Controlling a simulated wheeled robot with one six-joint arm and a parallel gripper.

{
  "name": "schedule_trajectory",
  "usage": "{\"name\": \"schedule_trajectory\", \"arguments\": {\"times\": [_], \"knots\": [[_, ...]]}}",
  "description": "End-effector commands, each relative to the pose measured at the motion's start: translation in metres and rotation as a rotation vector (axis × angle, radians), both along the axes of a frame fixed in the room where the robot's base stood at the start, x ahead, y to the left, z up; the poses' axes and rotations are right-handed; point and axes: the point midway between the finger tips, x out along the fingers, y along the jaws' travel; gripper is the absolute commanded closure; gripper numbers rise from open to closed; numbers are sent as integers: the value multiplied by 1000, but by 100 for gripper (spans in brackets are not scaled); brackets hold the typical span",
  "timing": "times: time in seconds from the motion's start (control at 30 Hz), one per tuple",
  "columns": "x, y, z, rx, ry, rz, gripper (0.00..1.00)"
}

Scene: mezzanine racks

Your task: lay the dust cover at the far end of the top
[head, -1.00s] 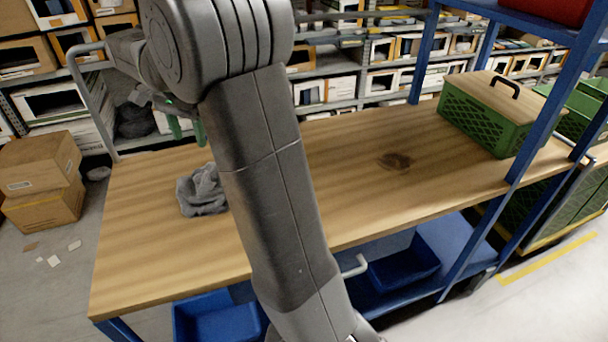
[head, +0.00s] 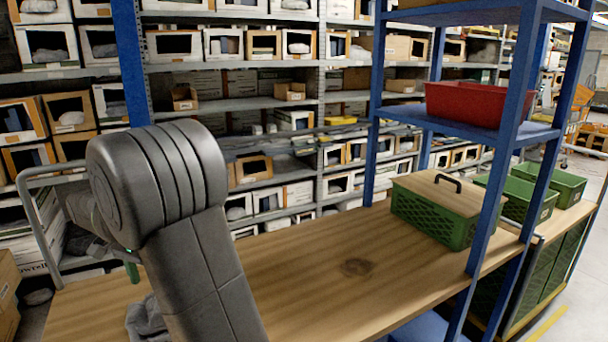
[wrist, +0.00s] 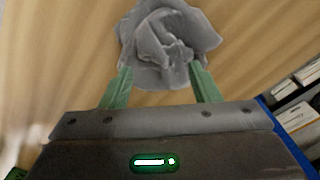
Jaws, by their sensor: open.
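The dust cover, which I take to be the crumpled grey cloth (head: 145,320), lies bunched on the near left part of the wooden top (head: 310,285). My arm hides part of it in the head view. In the wrist view the cloth (wrist: 168,42) lies ahead of and between the green fingertips of my gripper (wrist: 162,82). The fingers are apart and not closed on it. In the head view one green finger of my gripper (head: 132,272) shows left of my arm, above the cloth; the rest is hidden.
A green crate with a wooden lid and black handle (head: 440,208) stands on the top's right part, by blue rack posts (head: 490,190). A red bin (head: 478,104) sits on the shelf above. The middle is clear.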

Motion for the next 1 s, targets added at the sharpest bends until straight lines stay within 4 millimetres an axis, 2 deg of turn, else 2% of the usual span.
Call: {"name": "schedule_trajectory", "arguments": {"times": [0.03, 0.3, 0.33, 0.43, 0.6, 1.0], "knots": [[-1, -1, -11, -4, 3, 0, 44], [-1, -1, -64, -3, 3, 0, 44], [0, 0, -63, 0, 0, 0, 44], [0, 1, -43, 4, -3, 0, 44], [0, 0, -27, 1, 0, 0, 44], [0, 0, -21, 1, 0, 0, 44]]}}
